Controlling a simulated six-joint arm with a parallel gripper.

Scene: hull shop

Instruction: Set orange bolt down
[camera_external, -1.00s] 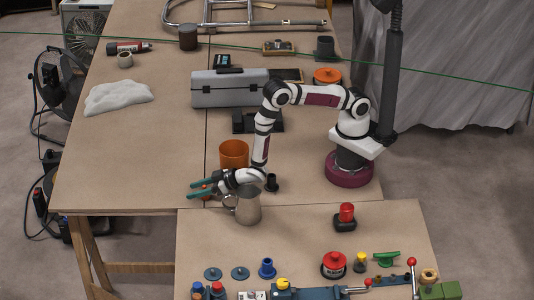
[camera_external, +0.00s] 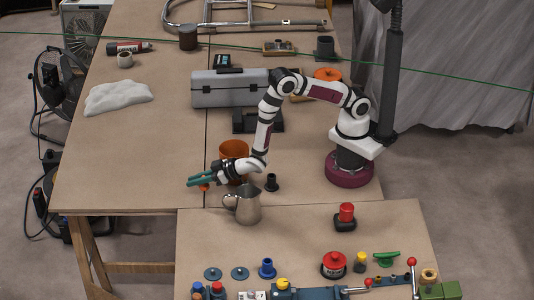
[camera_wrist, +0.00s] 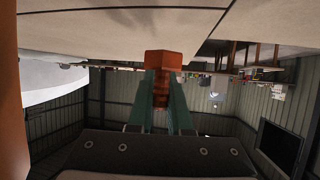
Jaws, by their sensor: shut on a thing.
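The orange bolt (camera_wrist: 163,62) is between the green fingertips of my gripper (camera_wrist: 162,92) in the wrist view. Its wide, blocky head shows beyond the tips, and its darker shank runs down between the fingers. In the external view, the bolt (camera_external: 204,187) is a small orange spot just below the green jaws of my gripper (camera_external: 198,181). My gripper is shut on it, pointing left over the tabletop (camera_external: 120,160), close to the front edge. I cannot tell whether the bolt touches the table.
An orange cup (camera_external: 234,148) stands right behind my wrist. A metal jug (camera_external: 246,207) stands close in front, and a small dark fitting (camera_external: 271,182) to the right. A grey toolbox (camera_external: 230,90) is farther back. The tabletop left of my gripper is clear.

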